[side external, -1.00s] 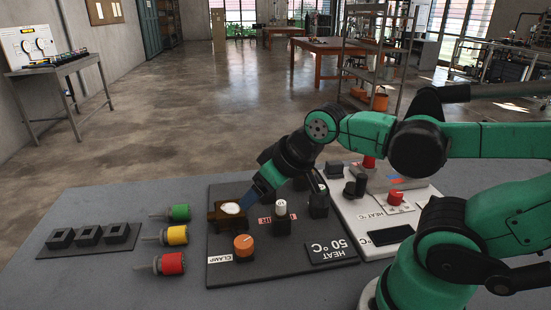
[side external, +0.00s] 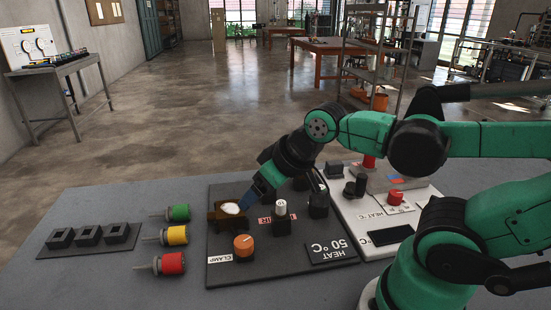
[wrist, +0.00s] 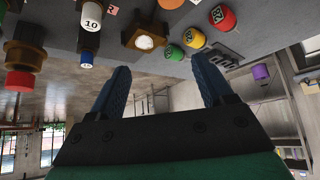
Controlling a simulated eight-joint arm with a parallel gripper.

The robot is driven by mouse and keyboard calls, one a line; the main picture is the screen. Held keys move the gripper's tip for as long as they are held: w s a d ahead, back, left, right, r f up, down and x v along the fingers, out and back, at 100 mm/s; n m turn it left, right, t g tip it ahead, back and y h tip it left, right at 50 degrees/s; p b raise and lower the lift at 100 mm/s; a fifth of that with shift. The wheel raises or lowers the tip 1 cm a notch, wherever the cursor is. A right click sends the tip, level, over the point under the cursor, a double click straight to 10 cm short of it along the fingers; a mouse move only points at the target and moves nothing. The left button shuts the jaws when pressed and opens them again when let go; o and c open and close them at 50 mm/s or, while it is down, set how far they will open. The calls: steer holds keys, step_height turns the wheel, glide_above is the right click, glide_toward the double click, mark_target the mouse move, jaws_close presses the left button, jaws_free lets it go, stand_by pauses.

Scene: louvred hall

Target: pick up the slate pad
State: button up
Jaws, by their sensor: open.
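I cannot pick out the slate pad for certain. A dark flat rectangle (side external: 390,235) lies on the white board, but I cannot tell whether it is a pad or part of the panel. My gripper (side external: 250,203) is low over the dark board, its blue finger beside the brown clamp block (side external: 228,222) with a pale round face. In the wrist view my gripper (wrist: 163,75) has its two blue fingers wide apart with nothing between them. The clamp block (wrist: 145,30) shows beyond the fingertips; whether a finger touches it is unclear.
Green (side external: 180,212), yellow (side external: 177,235) and red (side external: 173,263) plugs lie left of the dark board (side external: 220,277). An orange knob (side external: 244,245) and upright posts crowd the board. The table's front left is clear.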

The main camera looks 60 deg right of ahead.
step_height(320, 180, up, 6)
steer(key=f, duration=0.1)
steer(key=m+g, duration=0.7)
steer(key=m, duration=2)
glide_above(335, 162)
step_height(335, 162, down, 15)
steer(key=shift+f, duration=0.45)
jaws_close()
